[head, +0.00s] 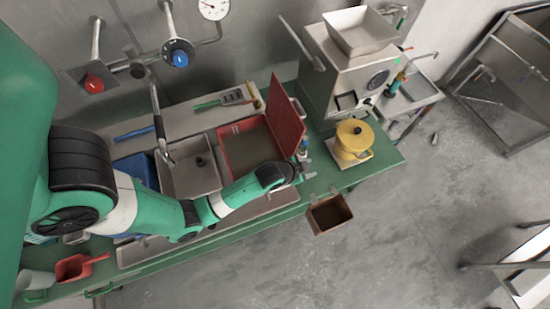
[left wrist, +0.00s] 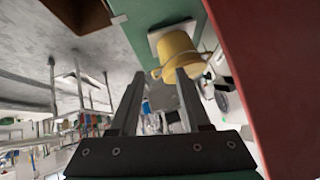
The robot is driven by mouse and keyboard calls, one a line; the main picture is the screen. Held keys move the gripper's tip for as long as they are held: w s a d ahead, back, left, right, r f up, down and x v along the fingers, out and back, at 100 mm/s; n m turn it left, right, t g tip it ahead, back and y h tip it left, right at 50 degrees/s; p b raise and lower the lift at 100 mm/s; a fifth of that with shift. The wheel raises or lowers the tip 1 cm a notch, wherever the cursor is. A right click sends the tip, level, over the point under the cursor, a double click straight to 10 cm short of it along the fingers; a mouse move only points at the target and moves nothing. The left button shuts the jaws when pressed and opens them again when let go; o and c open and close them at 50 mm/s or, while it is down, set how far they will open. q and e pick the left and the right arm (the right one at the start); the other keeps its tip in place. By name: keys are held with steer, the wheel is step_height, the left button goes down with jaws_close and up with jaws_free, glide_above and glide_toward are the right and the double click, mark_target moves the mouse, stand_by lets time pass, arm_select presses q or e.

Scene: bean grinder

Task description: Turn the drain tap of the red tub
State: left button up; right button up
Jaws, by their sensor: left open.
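The red tub (head: 228,136) is set in the green bench, with dull brown contents. A red panel (head: 287,115) stands tilted up along its right side. My left gripper (head: 304,173) is at the tub's front right corner, its arm crossing the tub's front edge. It is open and empty. In the left wrist view, the two fingers (left wrist: 160,76) are apart with nothing between them, and a large red surface (left wrist: 268,75) fills the right side. I cannot make out the drain tap; the gripper and arm may hide it. My right gripper is not in view.
A yellow pot (head: 352,139) stands on a small plate at the bench's right end, also in the left wrist view (left wrist: 176,52). A steel grinder (head: 345,75) is behind it. A brown open box (head: 330,214) hangs off the front edge. A steel sink (head: 190,178) is left of the tub.

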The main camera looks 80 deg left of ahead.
arm_select(q)
steer(key=s+f+g+p, duration=0.2)
steer(key=s+g+p, duration=0.3)
steer(key=s, duration=1.1)
arm_select(e)
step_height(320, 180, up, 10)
steer(key=p, duration=0.1)
arm_select(q)
steer(key=shift+n+t, duration=0.4)
steer(key=b+x, duration=0.2)
steer(key=x, duration=0.2)
steer(key=d+b+x, duration=0.1)
steer(key=b+x, duration=0.1)
steer(key=x, duration=0.2)
steer(key=b+x, duration=0.2)
steer(key=x, duration=0.2)
steer(key=shift+w+d+f+b, duration=0.15)
steer(key=shift+w+d+b, duration=0.05)
steer(key=shift+b, duration=0.15)
jaws_close()
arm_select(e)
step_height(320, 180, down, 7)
